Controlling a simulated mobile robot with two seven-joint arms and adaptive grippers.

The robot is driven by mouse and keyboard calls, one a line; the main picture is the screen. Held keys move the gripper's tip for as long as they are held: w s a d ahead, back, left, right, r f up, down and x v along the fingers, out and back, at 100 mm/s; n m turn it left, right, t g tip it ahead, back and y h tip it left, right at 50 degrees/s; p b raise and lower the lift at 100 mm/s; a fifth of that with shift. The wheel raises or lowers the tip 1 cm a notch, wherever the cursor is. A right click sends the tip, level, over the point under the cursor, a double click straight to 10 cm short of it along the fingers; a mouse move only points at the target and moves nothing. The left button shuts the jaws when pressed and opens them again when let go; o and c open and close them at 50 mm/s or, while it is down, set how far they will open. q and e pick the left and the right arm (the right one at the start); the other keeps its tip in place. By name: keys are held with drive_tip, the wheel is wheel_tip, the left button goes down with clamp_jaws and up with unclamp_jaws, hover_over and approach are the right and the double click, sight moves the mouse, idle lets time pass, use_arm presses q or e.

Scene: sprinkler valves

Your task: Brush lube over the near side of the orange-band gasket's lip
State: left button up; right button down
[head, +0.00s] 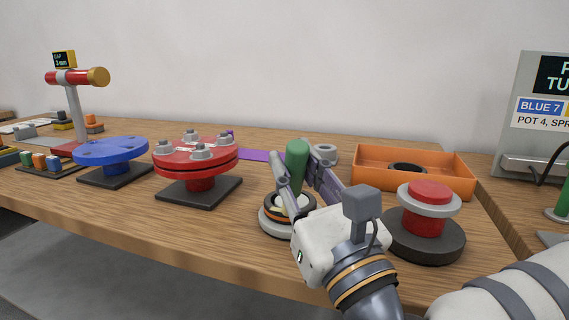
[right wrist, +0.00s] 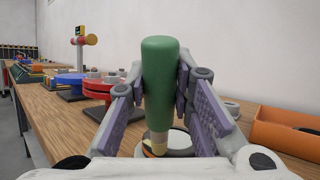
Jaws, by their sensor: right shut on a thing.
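My right gripper (head: 300,185) is shut on the green handle of a brush (head: 297,153), held upright. The brush's green handle (right wrist: 160,85) fills the middle of the right wrist view, between the finger pads. Its pale lower end points down at the orange-band gasket (head: 272,216), a dark ring with an orange stripe on a light round base near the table's front edge. The gasket shows partly in the right wrist view (right wrist: 179,143), behind the brush tip. Whether the bristles touch the lip I cannot tell. My left gripper is not in view.
An orange tray (head: 440,184) with a dark ring inside stands behind right. A red-topped stand (head: 428,222) is close to my right wrist. Left are a red bolted flange (head: 195,165) and a blue disc (head: 110,151) on dark bases. A purple strip (head: 260,154) lies behind.

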drive_tip(key=shift+w+a, duration=0.25)
drive_tip(key=shift+a, duration=0.3)
drive_tip(key=shift+w+a, duration=0.2)
drive_tip(key=shift+a, duration=0.3)
drive_tip(key=shift+d, duration=0.1)
drive_tip(key=shift+s+d, duration=0.25)
drive_tip(key=shift+d, duration=0.3)
drive_tip(key=shift+s+d, duration=0.2)
drive_tip(key=shift+d, duration=0.35)
drive_tip(key=shift+r, duration=0.1)
drive_tip(key=shift+a, duration=0.2)
